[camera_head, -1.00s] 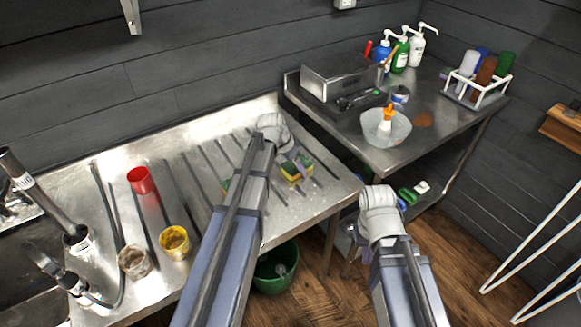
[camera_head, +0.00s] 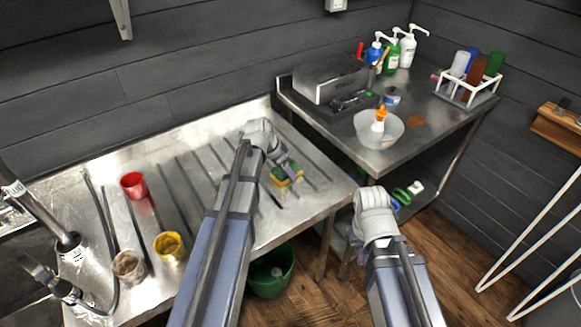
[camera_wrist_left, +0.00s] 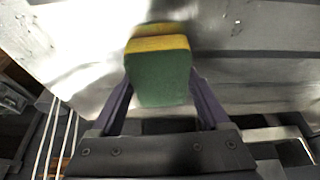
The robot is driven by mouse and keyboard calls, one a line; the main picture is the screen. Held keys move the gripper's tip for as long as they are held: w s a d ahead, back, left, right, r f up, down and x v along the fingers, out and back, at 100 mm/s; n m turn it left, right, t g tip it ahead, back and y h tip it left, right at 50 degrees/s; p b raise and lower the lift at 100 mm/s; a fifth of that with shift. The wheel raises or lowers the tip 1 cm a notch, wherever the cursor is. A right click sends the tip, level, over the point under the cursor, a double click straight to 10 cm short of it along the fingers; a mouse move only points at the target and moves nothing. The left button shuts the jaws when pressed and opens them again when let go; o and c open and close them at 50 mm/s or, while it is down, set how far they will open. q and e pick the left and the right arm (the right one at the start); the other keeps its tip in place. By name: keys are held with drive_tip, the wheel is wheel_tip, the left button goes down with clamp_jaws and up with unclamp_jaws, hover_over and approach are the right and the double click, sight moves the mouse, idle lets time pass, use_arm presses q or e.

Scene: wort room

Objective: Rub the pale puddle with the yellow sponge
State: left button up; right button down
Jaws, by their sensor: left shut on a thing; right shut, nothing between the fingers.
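The green and yellow sponge (camera_head: 289,179) is at the right part of the ribbed steel drainboard (camera_head: 325,190). My left gripper (camera_head: 284,170) is shut on it, and the left wrist view shows the sponge (camera_wrist_left: 160,72) between the two purple fingers. I cannot tell whether the sponge touches the steel. I cannot make out the pale puddle for certain; glare and small specks lie on the steel near the sponge. My right gripper (camera_head: 362,256) is shut and empty, low in front of the drainboard, mostly hidden behind my right arm.
A red cup (camera_head: 133,186), a yellow cup (camera_head: 170,247) and a brownish cup (camera_head: 128,266) stand on the left of the drainboard. A green bucket (camera_head: 270,280) is below. A side table (camera_head: 440,105) at right holds a bowl (camera_head: 365,128), pump bottles and a bottle rack.

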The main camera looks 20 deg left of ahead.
sight(274, 177)
use_arm(q)
drive_tip(key=shift+s+a, duration=0.25)
drive_tip(key=shift+s, duration=0.1)
drive_tip(key=shift+s+a+f, duration=0.15)
drive_tip(key=shift+s+a, duration=0.95)
drive_tip(key=shift+s, duration=0.3)
drive_tip(key=shift+a+r+p, duration=0.15)
drive_tip(key=shift+r+p, duration=0.4)
drive_tip(key=shift+r, duration=0.15)
wheel_tip(274, 177, up, 5)
drive_tip(key=p, duration=0.4)
drive_tip(key=shift+w+f+p, duration=0.15)
drive_tip(key=shift+p, duration=0.15)
